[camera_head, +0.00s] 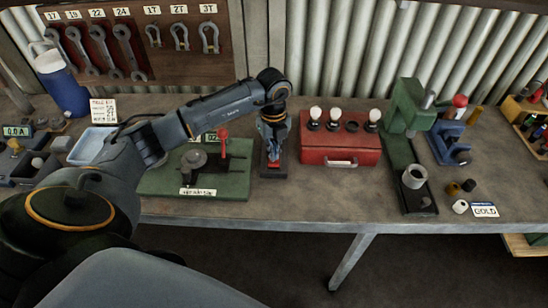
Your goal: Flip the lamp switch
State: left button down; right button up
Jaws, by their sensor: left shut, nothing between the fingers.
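A red lamp box (340,157) with a pale front handle stands on the bench right of centre. White bulbs show on its top, with a gap where one socket has no bulb. None looks clearly lit. Just left of the box is a small dark base (269,172), which seems to be the switch. My left gripper (273,158) points down over this base and is shut with nothing held. It hides most of the base, so the lever's position and any contact cannot be told. My right gripper is not in view.
A green board (228,184) with a red-handled clamp lies left of the gripper, under my forearm. A green press (408,160) stands right of the lamp box. A tool board (190,62) with wrenches and shackles hangs behind. Bench between box and front edge is clear.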

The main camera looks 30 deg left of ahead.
aim_at(274, 162)
pick_arm(q)
jog(key=shift+f+b, duration=0.85)
jog(key=shift+f, duration=0.3)
dwell(0.8)
jog(key=shift+r, duration=0.2)
jog(key=shift+r+p, duration=2.55)
jog(key=shift+r, duration=0.85)
